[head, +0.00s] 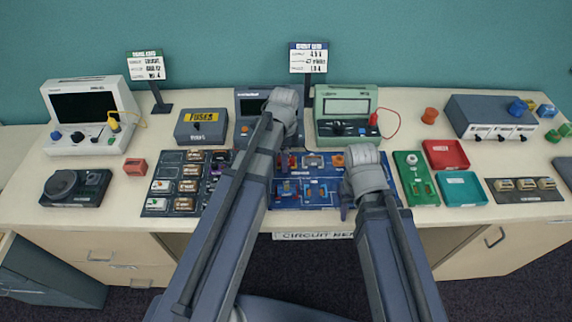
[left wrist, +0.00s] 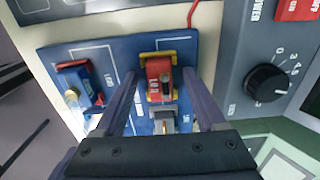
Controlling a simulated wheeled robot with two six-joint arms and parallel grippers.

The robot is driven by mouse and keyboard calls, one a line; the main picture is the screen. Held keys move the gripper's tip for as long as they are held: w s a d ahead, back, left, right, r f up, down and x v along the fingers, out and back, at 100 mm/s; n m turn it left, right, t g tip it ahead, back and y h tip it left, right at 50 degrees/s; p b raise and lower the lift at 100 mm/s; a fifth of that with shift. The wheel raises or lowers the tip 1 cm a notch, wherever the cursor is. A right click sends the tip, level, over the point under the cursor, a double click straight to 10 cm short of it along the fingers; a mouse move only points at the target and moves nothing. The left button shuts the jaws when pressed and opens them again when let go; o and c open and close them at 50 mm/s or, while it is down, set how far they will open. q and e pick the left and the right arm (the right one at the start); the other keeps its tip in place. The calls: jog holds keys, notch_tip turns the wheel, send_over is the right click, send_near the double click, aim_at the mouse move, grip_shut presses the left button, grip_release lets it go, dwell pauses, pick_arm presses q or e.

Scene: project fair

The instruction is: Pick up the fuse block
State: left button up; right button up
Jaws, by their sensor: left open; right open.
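A red block with yellow ends and a dark middle (left wrist: 160,84), which looks like the fuse block, sits on a blue board (left wrist: 204,45) in the left wrist view. My left gripper (left wrist: 159,76) is open, with one finger on each side of the block; I cannot tell whether they touch it. In the head view my left arm hides this spot. My right gripper (head: 346,204) is open at the front right of the blue circuit board (head: 327,203), mostly hidden by its own wrist.
A box labelled FUSES (head: 201,128) stands left of my left arm. A green power supply (head: 345,110) stands behind the board. A component board (head: 183,183) lies to the left. Red (head: 445,154) and teal (head: 462,188) trays lie right of my right arm.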

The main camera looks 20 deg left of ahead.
pick_arm(q)
grip_shut()
dwell(0.5)
